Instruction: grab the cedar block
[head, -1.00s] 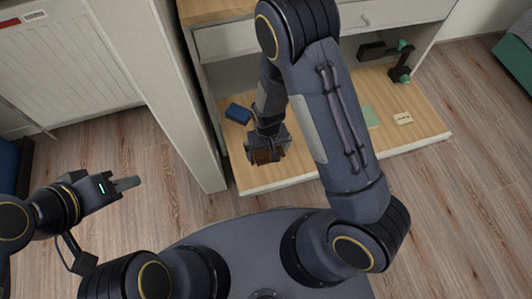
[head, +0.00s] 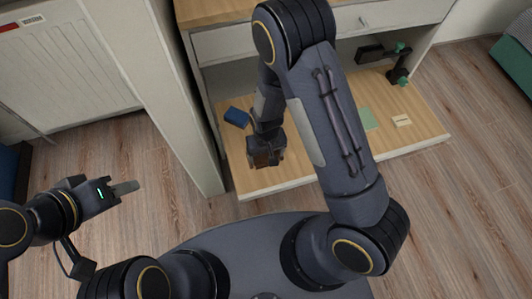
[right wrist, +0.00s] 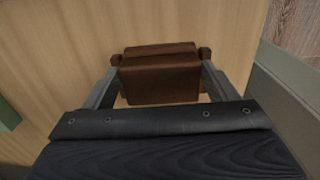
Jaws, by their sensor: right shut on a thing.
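The cedar block (right wrist: 160,78) is reddish brown and sits between the two fingers of my right gripper (right wrist: 160,80) in the right wrist view. The fingers are shut on its sides. In the head view the block (head: 265,158) shows at the tip of my right gripper (head: 266,150), over the front left part of the wooden shelf (head: 295,172). I cannot tell whether the block touches the shelf. My left gripper (head: 124,188) is off to the left over the floor, away from the block; its finger gap cannot be made out.
A dark blue box (head: 237,117) lies on the shelf behind the right gripper. A green item (head: 368,118), a small pale piece (head: 401,120) and a black and green object (head: 399,68) are further right. A white side panel (head: 185,120) stands at left, and a drawer (head: 350,20) above.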

